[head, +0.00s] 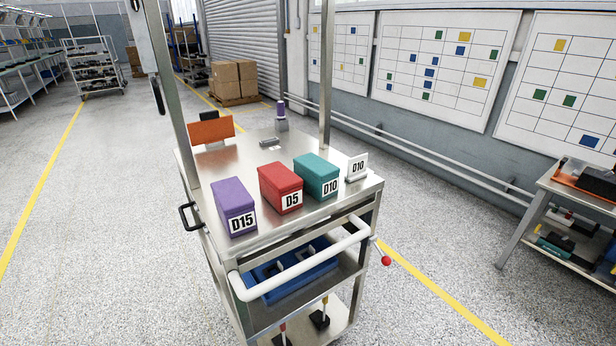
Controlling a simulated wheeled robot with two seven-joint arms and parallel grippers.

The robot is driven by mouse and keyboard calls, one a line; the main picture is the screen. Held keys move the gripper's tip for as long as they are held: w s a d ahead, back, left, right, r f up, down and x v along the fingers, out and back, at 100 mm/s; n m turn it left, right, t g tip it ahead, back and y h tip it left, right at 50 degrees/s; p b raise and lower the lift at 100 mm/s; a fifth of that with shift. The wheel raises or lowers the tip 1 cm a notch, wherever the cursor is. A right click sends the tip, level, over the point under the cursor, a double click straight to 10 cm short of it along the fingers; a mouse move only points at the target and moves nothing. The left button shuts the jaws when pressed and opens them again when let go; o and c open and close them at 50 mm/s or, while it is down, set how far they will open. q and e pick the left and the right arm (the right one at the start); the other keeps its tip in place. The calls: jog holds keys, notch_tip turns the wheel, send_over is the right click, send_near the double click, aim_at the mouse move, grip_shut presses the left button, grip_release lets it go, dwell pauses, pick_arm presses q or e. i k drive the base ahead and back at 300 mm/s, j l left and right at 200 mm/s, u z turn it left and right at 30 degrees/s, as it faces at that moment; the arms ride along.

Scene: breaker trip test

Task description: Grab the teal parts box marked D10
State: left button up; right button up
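The teal parts box (316,174) marked D10 stands on the metal cart top (237,165), at the right of a row of three boxes. A red box (280,187) marked D5 is beside it on the left. A purple box (233,206) marked D15 is at the left end. A small white card (357,167) also marked D10 stands just right of the teal box. Neither of my grippers shows in the head view.
A white push handle (300,266) runs along the cart's near side, with a red-knobbed lever (386,260) at right. Metal posts (327,75) rise from the cart. An orange bin (211,130) and a purple-topped item (281,116) stand at the back. A workbench (545,188) is far right.

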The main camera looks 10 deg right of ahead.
aim_at(321, 178)
jog(key=i+l+u, duration=0.15)
jog(key=l+u, duration=0.25)
jog(key=i+l+u, duration=0.1)
jog(key=l+u, duration=0.65)
jog(key=i+j, duration=0.05)
jog(key=j, duration=0.05)
